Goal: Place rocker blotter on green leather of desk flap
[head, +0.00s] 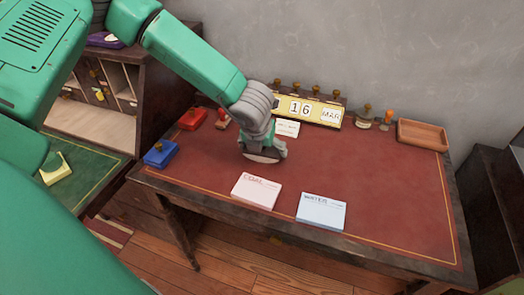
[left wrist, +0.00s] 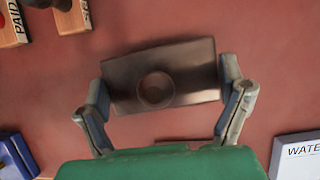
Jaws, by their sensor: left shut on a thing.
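My left gripper (head: 264,147) is over the red leather desk top and shut on the rocker blotter (head: 262,158). In the head view only the blotter's pale lower edge shows beneath the fingers. In the left wrist view the blotter (left wrist: 190,75) is a dark brown block with a round knob, with one finger at each end. I cannot tell whether it touches the desk top. The green leather of the desk flap (head: 88,165) is at the lower left, partly hidden by my green body. My right gripper is not in view.
A yellowish pad (head: 56,172) lies on the green leather. The red desk top (head: 370,190) holds a blue ink pad (head: 161,153), red ink pad (head: 193,119), pink paper pad (head: 256,191), light-blue paper pad (head: 321,210), brass calendar (head: 308,109) and wooden tray (head: 423,134). Pigeonholes (head: 118,84) stand behind the flap.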

